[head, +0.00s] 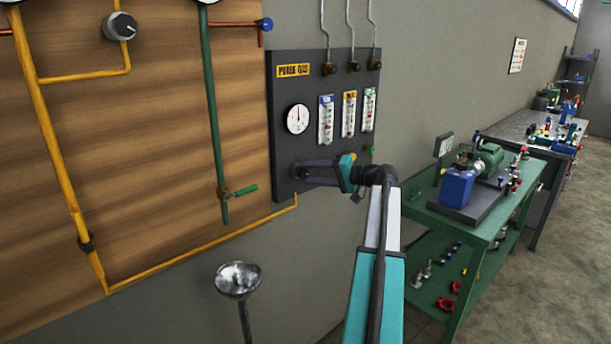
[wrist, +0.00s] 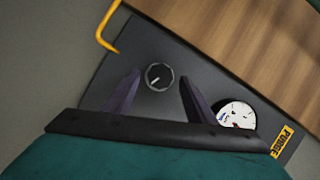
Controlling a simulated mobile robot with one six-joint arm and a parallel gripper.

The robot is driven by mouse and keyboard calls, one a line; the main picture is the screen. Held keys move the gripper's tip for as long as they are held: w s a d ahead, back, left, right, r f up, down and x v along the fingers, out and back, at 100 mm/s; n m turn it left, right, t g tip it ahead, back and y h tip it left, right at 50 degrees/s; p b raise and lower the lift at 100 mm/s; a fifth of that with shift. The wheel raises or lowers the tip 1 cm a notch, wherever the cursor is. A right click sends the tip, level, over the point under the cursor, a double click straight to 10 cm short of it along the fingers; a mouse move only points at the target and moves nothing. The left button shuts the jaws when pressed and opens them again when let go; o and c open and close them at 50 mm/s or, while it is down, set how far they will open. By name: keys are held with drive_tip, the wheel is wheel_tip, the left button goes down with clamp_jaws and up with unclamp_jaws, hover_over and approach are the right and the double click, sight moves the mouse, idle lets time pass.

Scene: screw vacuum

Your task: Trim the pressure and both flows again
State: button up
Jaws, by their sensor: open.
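The dark purge gas panel (head: 285,100) hangs on the wall and carries a round white pressure gauge (head: 297,118). Three flowmeters stand side by side on it: blue-topped (head: 326,119), yellow (head: 349,113) and green-topped (head: 369,109). My gripper (head: 302,172) is at the panel's lower left, below the gauge. In the wrist view a black round knob (wrist: 159,76) with a pale pointer line sits between my open fingers, with a gap on each side. The gauge (wrist: 236,115) also shows there, partly cut off by my right finger. The flowmeters are out of the wrist view.
A wooden board with a yellow pipe (head: 60,170), a green pipe (head: 212,120) and a green-handled valve (head: 240,191) is left of the panel. A metal funnel (head: 238,278) stands below. A green cart (head: 430,206) carrying a pump is at right.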

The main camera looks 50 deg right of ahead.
drive_tip(key=b+v, duration=0.2)
drive_tip(key=v, duration=0.9)
idle(0.5)
